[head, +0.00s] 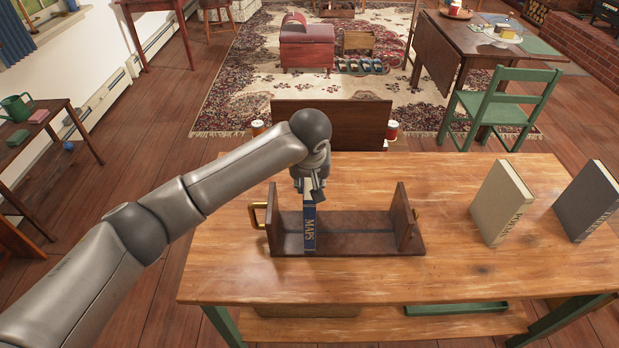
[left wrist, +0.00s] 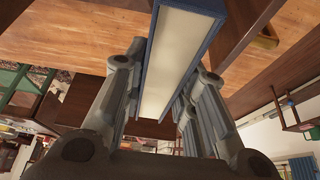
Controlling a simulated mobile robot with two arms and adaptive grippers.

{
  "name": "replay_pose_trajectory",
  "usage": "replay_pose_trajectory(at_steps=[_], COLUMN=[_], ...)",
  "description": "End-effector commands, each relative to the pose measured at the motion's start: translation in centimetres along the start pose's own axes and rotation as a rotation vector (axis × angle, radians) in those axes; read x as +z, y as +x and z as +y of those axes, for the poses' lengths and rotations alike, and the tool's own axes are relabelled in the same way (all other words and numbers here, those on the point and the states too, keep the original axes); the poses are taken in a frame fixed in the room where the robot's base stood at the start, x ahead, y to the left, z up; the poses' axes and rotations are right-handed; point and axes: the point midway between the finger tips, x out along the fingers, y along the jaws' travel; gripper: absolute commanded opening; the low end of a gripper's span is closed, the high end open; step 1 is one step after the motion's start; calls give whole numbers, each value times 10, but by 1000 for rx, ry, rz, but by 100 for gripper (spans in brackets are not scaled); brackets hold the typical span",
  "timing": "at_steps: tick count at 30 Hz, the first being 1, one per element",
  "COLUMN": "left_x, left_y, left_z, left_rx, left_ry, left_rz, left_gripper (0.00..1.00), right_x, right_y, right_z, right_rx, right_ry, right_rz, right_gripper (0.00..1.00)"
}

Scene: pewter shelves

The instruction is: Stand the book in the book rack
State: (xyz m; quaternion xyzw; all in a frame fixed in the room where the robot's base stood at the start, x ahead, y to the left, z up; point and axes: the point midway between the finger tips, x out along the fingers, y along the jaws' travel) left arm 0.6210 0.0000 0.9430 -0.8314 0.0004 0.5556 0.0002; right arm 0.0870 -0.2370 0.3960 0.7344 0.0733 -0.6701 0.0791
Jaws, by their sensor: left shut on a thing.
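A blue book lettered "MAPS" (head: 309,228) stands upright inside the dark wooden book rack (head: 365,240), near its left end panel. The rack has two end panels and brass handles, and sits on the wooden table. My left gripper (head: 312,190) is shut on the top of the blue book from above. In the left wrist view the book (left wrist: 172,60) shows its pale page edges between the two fingers (left wrist: 165,95). The book's bottom looks at or very close to the rack's base; I cannot tell if it touches. My right gripper is not in view.
A beige book (head: 502,203) and a dark grey book (head: 588,201) stand upright on the table (head: 450,270) to the right. The rack is empty right of the blue book. A green chair (head: 500,105) stands behind the table.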

Motion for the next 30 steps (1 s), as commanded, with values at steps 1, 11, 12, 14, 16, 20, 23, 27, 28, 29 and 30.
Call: replay_pose_trajectory(at_steps=[1, 11, 12, 14, 16, 20, 23, 27, 28, 29, 30], left_x=[-1, 1, 1, 1, 1, 1, -1, -2, -2, -1, -2], left_y=[-1, 2, 2, 2, 2, 2, -2, -21, -27, -34, -43], left_z=[0, 0, 0, 0, 0, 0, 0, 0, 0, -1, 0], left_rx=[2, 0, 0, 0, 0, 0, 0, 0, 1, -1, 1], left_ry=[0, -1, -1, -1, -1, -1, -1, 0, 1, 1, 1], left_rz=[3, -1, -1, -1, -1, -1, -1, 5, 6, 7, 7], left_gripper=[0, 48, 48, 48, 48, 48, 48, 48, 48, 48, 48], right_x=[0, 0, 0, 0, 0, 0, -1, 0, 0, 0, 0], right_y=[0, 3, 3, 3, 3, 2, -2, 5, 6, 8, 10], right_z=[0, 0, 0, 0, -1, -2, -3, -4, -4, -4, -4], right_rx=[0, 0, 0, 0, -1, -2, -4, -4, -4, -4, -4], right_ry=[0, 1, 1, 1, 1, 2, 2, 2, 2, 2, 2], right_rz=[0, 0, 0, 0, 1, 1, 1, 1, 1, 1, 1], right_gripper=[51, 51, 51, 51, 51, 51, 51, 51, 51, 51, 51])
